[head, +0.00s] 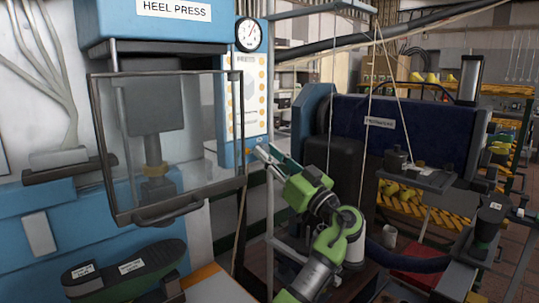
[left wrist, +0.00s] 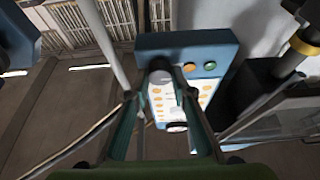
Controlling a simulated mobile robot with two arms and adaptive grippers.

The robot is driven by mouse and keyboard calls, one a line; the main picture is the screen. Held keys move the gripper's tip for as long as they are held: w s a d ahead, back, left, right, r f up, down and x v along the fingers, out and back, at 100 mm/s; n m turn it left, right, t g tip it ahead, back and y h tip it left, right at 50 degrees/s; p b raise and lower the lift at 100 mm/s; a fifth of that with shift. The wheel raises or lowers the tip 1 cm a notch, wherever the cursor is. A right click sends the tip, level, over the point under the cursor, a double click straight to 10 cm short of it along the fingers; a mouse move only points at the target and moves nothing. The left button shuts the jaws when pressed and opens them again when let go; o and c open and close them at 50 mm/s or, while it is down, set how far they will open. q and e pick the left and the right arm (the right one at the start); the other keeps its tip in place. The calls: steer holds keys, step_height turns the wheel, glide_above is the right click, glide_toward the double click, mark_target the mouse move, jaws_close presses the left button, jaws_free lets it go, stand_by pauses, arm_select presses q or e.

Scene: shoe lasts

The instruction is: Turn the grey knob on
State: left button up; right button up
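The grey knob (left wrist: 160,72) shows in the left wrist view on the lower face of a blue control panel (left wrist: 185,45). An orange button (left wrist: 189,67) and a green button (left wrist: 210,66) sit to its right. My left gripper (left wrist: 155,92) is open, its two green-grey fingers pointing at the panel with the knob between or just beyond their tips. Contact with the knob is not clear. In the head view my left gripper (head: 264,154) is at the lower right edge of the heel press's panel (head: 255,95); the knob cannot be made out there. My right gripper is not in view.
The heel press (head: 155,30) has a clear guard (head: 165,150) left of my gripper. A grey upright post (head: 269,100) stands close beside my gripper. A dark green shoe last (head: 125,270) lies at the lower left. A dark blue machine (head: 410,130) stands to the right.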

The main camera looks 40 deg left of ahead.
arm_select(q)
steer(key=shift+c, duration=1.1)
